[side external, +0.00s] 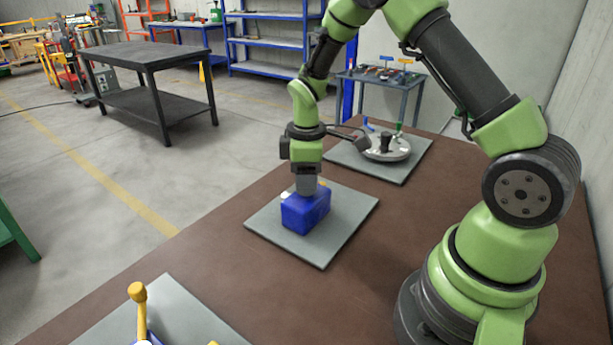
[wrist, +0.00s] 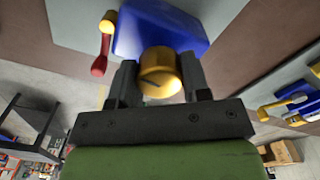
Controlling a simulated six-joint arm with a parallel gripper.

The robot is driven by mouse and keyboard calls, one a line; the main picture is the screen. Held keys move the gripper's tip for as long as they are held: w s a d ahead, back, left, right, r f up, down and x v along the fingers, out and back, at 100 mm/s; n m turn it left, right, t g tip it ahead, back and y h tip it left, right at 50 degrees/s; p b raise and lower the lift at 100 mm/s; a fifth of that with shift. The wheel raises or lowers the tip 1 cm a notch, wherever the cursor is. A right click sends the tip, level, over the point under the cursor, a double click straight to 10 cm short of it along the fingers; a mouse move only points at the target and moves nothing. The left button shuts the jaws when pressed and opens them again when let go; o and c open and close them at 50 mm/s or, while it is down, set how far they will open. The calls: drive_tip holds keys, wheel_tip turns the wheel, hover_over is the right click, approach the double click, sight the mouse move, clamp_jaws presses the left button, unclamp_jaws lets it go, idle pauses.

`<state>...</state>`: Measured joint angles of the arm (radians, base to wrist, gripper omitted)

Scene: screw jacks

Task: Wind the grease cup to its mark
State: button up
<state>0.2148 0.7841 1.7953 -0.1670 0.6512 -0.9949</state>
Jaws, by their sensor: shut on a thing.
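The blue block-shaped body (side external: 305,212) sits on a grey plate (side external: 345,215) in the middle of the brown table. In the wrist view the blue body (wrist: 150,32) has a round yellow cup (wrist: 160,74) on it, with a thin dark line on its face. A crank with a yellow knob and a red handle (wrist: 101,62) is at its left. My gripper (side external: 306,188) points down onto the blue body from above. In the wrist view its fingers (wrist: 158,84) are on both sides of the yellow cup, shut on it. The side view hides the cup behind the fingers.
A round grey fixture with a black knob (side external: 386,146) stands on another plate behind. A yellow-handled fixture (side external: 139,305) stands on a plate at the front left. The brown table (side external: 215,262) is bare between the plates.

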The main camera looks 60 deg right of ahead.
drive_tip(key=shift+s+f, duration=0.1)
drive_tip(key=o, duration=0.9)
drive_tip(key=shift+o, duration=0.2)
wheel_tip(320, 180, up, 10)
drive_tip(key=shift+f, duration=0.15)
drive_tip(key=shift+r, duration=0.2)
